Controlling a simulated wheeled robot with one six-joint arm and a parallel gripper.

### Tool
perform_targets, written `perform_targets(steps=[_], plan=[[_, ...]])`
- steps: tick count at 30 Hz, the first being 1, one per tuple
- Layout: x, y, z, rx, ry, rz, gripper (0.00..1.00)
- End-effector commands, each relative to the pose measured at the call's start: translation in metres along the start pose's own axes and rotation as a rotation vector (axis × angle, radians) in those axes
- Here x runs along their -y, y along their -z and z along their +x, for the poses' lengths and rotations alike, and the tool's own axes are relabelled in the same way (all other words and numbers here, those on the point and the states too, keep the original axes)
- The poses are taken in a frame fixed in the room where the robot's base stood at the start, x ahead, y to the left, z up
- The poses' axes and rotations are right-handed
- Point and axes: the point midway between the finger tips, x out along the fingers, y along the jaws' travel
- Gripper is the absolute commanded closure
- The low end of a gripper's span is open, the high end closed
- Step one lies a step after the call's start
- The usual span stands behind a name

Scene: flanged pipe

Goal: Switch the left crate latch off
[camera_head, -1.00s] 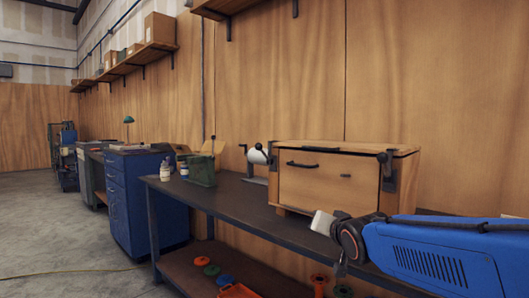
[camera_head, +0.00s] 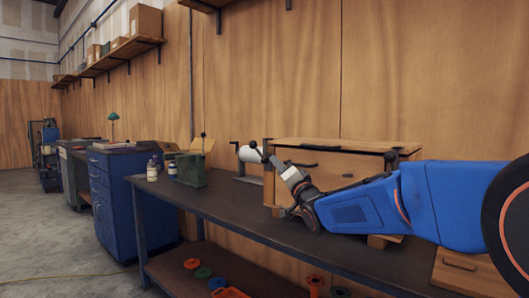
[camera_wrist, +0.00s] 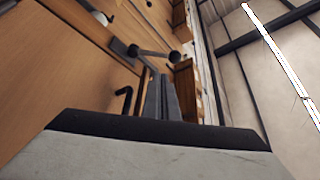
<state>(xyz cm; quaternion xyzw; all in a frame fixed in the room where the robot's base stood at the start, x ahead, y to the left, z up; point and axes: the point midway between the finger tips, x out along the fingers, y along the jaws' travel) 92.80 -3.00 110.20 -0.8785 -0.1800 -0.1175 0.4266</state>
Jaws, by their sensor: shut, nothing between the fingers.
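The wooden crate (camera_head: 345,167) stands on the dark workbench, partly hidden behind my arm. The left crate latch (camera_head: 268,149) is at its front left edge, with a dark lever and a round black knob tilted up to the left. In the wrist view the left latch (camera_wrist: 152,54) shows its plate, bar and ball knob just past the fingertips. My gripper (camera_head: 274,159) is shut and empty, right at the left latch; I cannot tell whether it touches. Its fingers (camera_wrist: 165,78) point toward the knob. The right latch (camera_head: 390,158) sits at the crate's other front edge.
A black handle (camera_wrist: 123,103) on the crate front is close left of the fingers. A green box (camera_head: 191,170) and small bottles stand farther left. The bench (camera_head: 225,200) between is clear.

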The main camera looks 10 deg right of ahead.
Motion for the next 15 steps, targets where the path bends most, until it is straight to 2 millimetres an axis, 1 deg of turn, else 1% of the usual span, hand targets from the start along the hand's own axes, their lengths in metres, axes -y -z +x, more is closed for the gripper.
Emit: perform_targets(steps=[5,8,15], plan=[[0.0,0.0,0.011,0.0,0.0,0.0,1.0],[0.0,-0.001,0.024,0.001,0.001,0.0,1.0],[0.0,0.0,0.064,0.001,0.0,0.0,1.0]])
